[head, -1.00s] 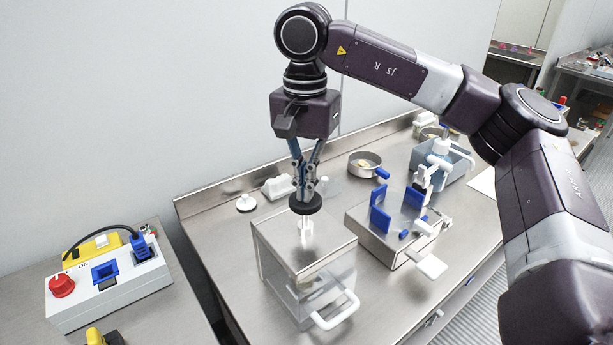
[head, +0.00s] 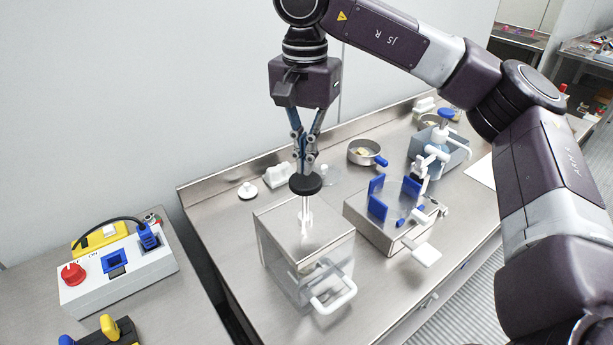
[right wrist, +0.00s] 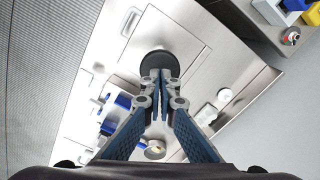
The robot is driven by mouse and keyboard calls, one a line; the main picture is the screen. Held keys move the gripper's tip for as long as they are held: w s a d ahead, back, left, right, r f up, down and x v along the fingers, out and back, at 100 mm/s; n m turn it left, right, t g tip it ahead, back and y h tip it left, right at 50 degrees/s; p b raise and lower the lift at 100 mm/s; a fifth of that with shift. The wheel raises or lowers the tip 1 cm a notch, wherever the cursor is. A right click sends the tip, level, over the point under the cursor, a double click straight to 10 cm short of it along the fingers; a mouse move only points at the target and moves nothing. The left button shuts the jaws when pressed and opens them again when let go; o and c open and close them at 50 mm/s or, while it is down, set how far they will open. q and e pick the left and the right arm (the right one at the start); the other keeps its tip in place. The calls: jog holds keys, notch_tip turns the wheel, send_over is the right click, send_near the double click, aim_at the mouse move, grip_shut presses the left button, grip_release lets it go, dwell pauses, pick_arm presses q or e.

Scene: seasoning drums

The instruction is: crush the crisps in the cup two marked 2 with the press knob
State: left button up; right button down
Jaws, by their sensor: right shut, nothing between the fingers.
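The press knob (head: 305,184) is a black disc on a pale upright rod that goes into the top of a steel box (head: 285,225) with a clear front. My right gripper (head: 305,171) points down, shut and empty, its fingertips at the top of the knob. In the right wrist view the closed fingertips (right wrist: 160,76) overlap the black disc (right wrist: 158,60); whether they touch it I cannot tell. Something pale sits behind the clear front, but no cup or mark 2 can be read. My left gripper is out of view.
Right of the box stands a steel unit with blue plates (head: 377,208). Behind are a round pan (head: 364,151) with a blue handle and a grey bin (head: 452,155). A white handle (head: 335,295) juts from the box front. A control box (head: 118,275) stands at left.

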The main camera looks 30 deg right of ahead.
jog(key=shift+f, duration=0.1)
jog(key=shift+f+b, duration=2.8)
jog(key=shift+f, duration=1.05)
jog(key=shift+r+p, duration=3)
jog(key=shift+r, duration=0.95)
jog(key=shift+f, duration=0.15)
jog(key=shift+f+b, duration=2.8)
jog(key=shift+f, duration=1)
jog(key=shift+r+p, duration=3.15)
jog(key=shift+r, duration=0.8)
